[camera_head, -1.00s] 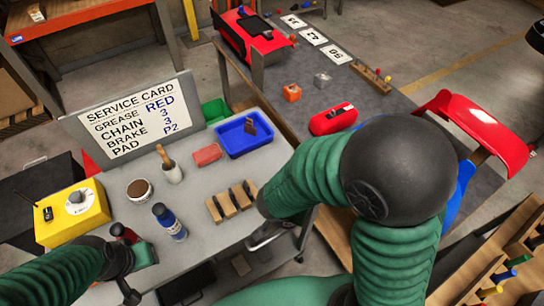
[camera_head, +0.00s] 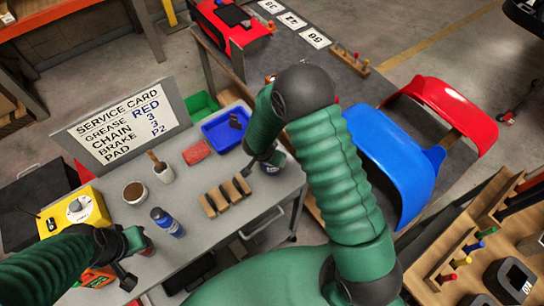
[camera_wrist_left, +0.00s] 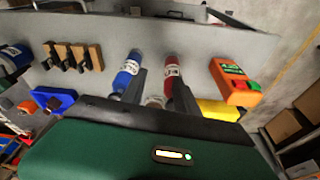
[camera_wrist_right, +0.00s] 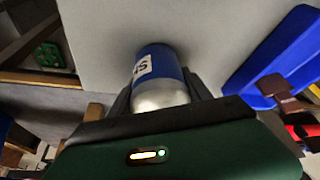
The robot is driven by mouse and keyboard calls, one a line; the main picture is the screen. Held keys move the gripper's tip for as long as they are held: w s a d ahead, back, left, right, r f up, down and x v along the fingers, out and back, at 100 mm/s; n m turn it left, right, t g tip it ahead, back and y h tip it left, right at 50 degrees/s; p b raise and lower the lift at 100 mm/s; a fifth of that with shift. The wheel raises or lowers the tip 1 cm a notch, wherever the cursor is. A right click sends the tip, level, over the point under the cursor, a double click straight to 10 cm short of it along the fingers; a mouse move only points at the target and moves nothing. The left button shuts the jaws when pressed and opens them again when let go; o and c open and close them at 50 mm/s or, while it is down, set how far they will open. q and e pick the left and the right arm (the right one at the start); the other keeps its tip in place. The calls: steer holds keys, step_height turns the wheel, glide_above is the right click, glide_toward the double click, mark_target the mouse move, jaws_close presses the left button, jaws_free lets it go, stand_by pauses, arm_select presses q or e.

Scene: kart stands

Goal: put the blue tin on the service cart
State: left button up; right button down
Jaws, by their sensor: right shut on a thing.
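The blue tin (camera_wrist_right: 158,72), with a white label and silver end, is between the fingers of my right gripper (camera_wrist_right: 160,105), which is shut on it. In the head view the tin (camera_head: 275,164) is partly hidden by my right gripper (camera_head: 262,160), at the right edge of the grey service cart (camera_head: 185,265). I cannot tell whether it touches the cart top. My left gripper (camera_wrist_left: 158,92) is open over the cart's near left part, its fingers close to a blue bottle (camera_wrist_left: 127,73) and a red bottle (camera_wrist_left: 175,75).
The cart top holds a blue tray (camera_head: 222,132), a red block (camera_head: 197,152), a wooden slotted block (camera_head: 225,196), a cup with a brush (camera_head: 164,173), a brown-filled tin (camera_head: 134,192) and a yellow box (camera_head: 76,212). A service card (camera_head: 122,124) stands at the back.

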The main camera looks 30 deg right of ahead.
steer(key=shift+f, duration=0.15)
steer(key=shift+w+a, duration=0.1)
steer(key=shift+a, duration=0.3)
steer(key=c, duration=0.9)
jaws_free()
steer(key=shift+a+f, duration=0.1)
steer(key=shift+a, duration=0.05)
steer(key=o, duration=0.4)
steer(key=shift+o, duration=0.2)
steer(key=shift+d, duration=0.3)
steer(key=shift+r, duration=0.2)
steer(key=a+v, duration=0.1)
steer(key=v, duration=1.1)
arm_select(q)
steer(key=shift+a, duration=0.45)
arm_select(e)
steer(key=s+r+n+y, duration=0.3)
steer(key=s+r+n, duration=0.2)
steer(key=s+n, duration=0.6)
steer(key=shift+s+a+y, duration=0.2)
steer(key=shift+s+y, duration=0.1)
steer(key=shift+s, duration=0.3)
arm_select(q)
steer(key=shift+f, duration=0.1)
arm_select(e)
steer(key=shift+w, duration=0.1)
